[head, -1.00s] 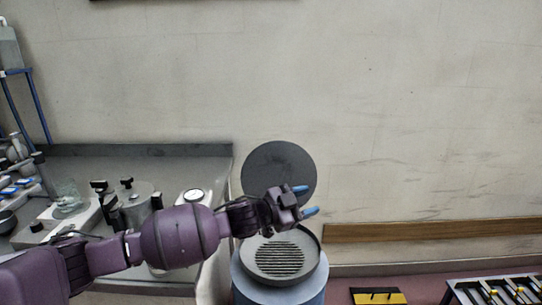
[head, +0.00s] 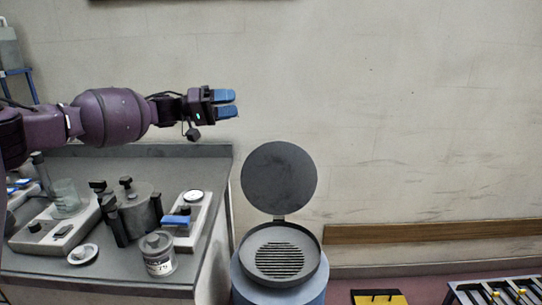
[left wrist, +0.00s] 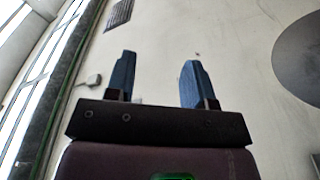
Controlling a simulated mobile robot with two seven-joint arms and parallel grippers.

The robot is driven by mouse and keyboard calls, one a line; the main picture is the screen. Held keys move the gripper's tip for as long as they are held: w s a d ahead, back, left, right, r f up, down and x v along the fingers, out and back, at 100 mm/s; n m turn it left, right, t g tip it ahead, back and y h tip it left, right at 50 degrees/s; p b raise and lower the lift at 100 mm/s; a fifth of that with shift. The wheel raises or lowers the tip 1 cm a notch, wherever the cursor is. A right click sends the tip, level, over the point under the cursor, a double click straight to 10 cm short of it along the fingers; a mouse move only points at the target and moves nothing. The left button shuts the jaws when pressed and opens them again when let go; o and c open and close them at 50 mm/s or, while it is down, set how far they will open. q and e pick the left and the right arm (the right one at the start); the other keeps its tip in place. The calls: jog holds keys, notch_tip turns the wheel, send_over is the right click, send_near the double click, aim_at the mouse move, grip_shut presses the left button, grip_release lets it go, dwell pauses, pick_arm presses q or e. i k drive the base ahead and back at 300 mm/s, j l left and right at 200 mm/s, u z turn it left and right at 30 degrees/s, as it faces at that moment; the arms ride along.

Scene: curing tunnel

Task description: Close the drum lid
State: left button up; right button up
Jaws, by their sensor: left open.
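The drum (head: 240,284) is a blue-grey cylinder at the bottom middle of the head view, with a dark slotted grate (head: 279,261) inside its rim. Its round dark grey lid (head: 279,177) stands upright at the back of the rim, so the drum is open. The lid also shows in part at the right edge of the left wrist view (left wrist: 302,62). My left gripper (head: 236,104) is open and empty, up and to the left of the lid and apart from it. Its two blue fingers (left wrist: 155,80) show spread in the left wrist view. My right gripper is not in view.
A grey bench (head: 110,268) at left holds a pot with black clamps (head: 138,209), a labelled jar (head: 158,254) and a glass beaker (head: 67,196). A wooden rail (head: 430,231) runs along the wall at right. A yellow-black box (head: 378,297) and a roller rack (head: 495,292) stand low at right.

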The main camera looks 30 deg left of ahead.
aim_at(279, 178)
jog(key=i+j, duration=0.75)
jog(key=i, duration=0.1)
